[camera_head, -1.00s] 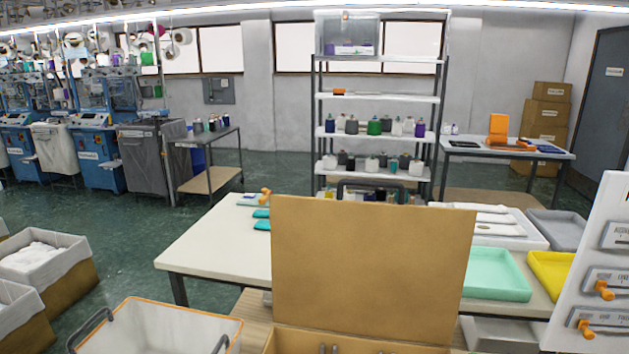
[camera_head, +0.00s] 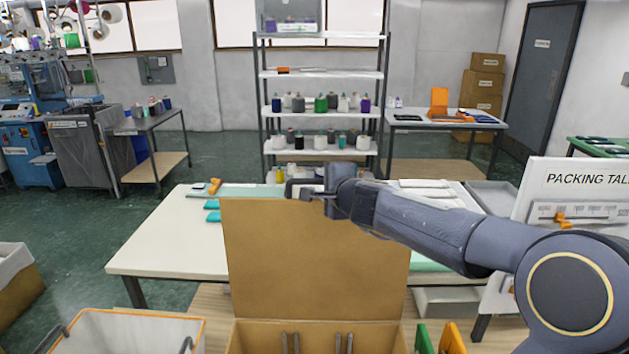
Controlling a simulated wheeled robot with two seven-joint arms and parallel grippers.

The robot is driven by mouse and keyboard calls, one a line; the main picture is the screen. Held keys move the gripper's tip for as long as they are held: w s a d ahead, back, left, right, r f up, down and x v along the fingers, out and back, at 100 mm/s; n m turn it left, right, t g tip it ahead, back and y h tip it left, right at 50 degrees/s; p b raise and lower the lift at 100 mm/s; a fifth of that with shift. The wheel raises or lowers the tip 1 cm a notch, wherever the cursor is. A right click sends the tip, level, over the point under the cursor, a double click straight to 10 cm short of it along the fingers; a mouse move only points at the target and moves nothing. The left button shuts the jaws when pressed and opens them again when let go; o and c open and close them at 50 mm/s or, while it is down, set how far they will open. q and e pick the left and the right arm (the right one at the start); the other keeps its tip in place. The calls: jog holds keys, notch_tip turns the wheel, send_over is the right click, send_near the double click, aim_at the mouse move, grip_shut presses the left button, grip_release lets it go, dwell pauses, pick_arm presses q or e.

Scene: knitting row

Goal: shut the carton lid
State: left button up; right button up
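The cardboard carton (camera_head: 318,327) stands at the bottom centre of the head view, on a wooden surface. Its brown lid (camera_head: 315,260) stands upright, open, at the far side. Slim grey pieces (camera_head: 290,342) show inside the carton. My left gripper is out of view.
A white table (camera_head: 165,235) lies behind the lid. An orange-rimmed bin (camera_head: 130,330) stands left of the carton. Green and orange pieces (camera_head: 452,338) stand just right of it. A packing board (camera_head: 575,185) is at the right, partly behind my arm.

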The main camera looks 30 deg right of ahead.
aim_at(319, 182)
jog(key=x, duration=0.5)
grip_shut()
